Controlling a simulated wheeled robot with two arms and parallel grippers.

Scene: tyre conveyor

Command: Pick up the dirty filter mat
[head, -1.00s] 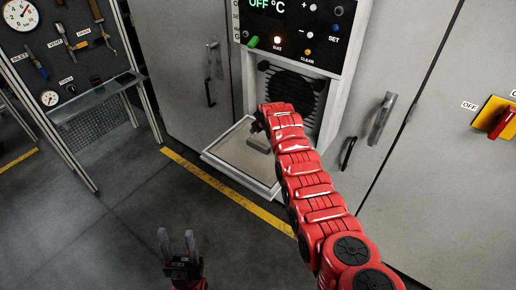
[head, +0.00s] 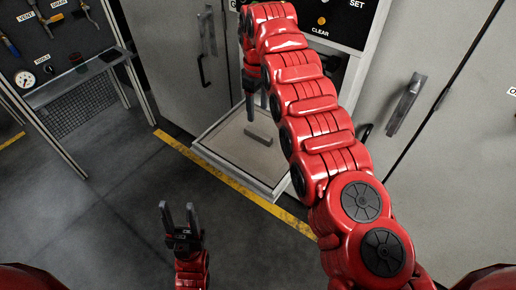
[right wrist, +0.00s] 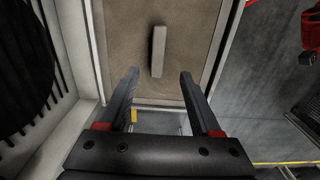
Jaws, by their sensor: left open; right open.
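The dirty filter mat (head: 228,148) is a brownish panel lying in the pale frame of the folded-down door of the cabinet. A grey bar-shaped handle (head: 258,136) stands on it. In the right wrist view the mat (right wrist: 188,82) and its handle (right wrist: 158,51) lie ahead of my fingers. My right gripper (right wrist: 158,80) is open and empty, above the mat, with the handle roughly between the lines of its fingers but beyond the tips. In the head view my right arm hides part of the mat. My left gripper (head: 180,212) is open and empty, low over the floor.
The door's pale frame (head: 236,178) borders the mat. A dark round fan grille (right wrist: 22,65) is beside it in the right wrist view. A tool board with a shelf (head: 75,90) stands at left. Bare floor (head: 100,215) lies around my left gripper.

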